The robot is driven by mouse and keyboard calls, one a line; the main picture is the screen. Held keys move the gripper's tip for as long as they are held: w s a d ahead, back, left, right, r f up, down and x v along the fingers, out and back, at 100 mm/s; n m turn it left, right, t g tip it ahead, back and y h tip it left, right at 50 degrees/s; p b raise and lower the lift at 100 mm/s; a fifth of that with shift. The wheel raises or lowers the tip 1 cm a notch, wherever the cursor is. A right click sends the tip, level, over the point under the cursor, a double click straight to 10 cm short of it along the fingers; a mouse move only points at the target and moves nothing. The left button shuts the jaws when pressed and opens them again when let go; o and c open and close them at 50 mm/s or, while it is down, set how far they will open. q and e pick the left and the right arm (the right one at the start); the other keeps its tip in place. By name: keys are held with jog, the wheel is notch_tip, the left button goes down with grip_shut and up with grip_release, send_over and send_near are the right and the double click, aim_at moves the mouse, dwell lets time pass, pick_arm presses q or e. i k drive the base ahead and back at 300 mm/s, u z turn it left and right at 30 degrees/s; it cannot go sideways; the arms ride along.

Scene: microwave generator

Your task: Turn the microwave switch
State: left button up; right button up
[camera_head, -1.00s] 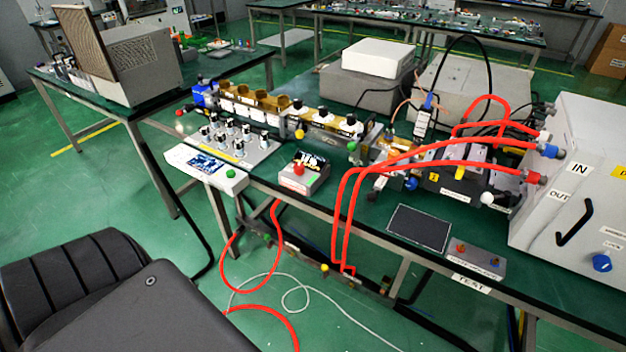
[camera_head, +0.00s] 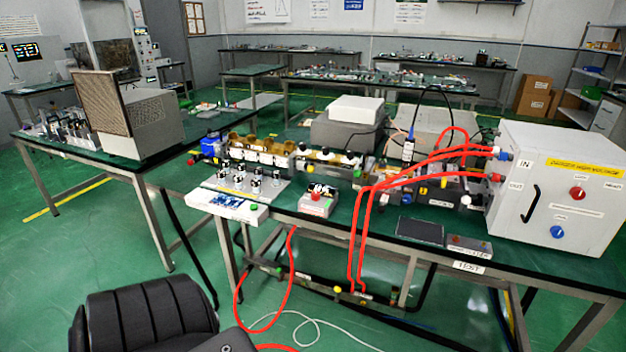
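A white box (camera_head: 556,190) with a yellow warning label, a black handle, a red knob (camera_head: 577,193) and a blue knob (camera_head: 557,232) stands at the right end of the green-topped bench. A white panel (camera_head: 228,206) with a green button is at the bench's left end. I cannot tell which of these is the microwave switch. Neither of my grippers shows.
The green bench (camera_head: 420,262) carries a waveguide line, red hoses (camera_head: 370,235) and a dark pad (camera_head: 419,231). A black chair (camera_head: 150,312) stands in front at lower left. Another bench with a large grey device (camera_head: 130,117) is at left. Green floor (camera_head: 110,245) is clear between.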

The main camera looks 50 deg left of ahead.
aim_at(316, 194)
jog(key=u, duration=0.55)
jog(key=i, duration=0.7)
jog(key=u, duration=0.4)
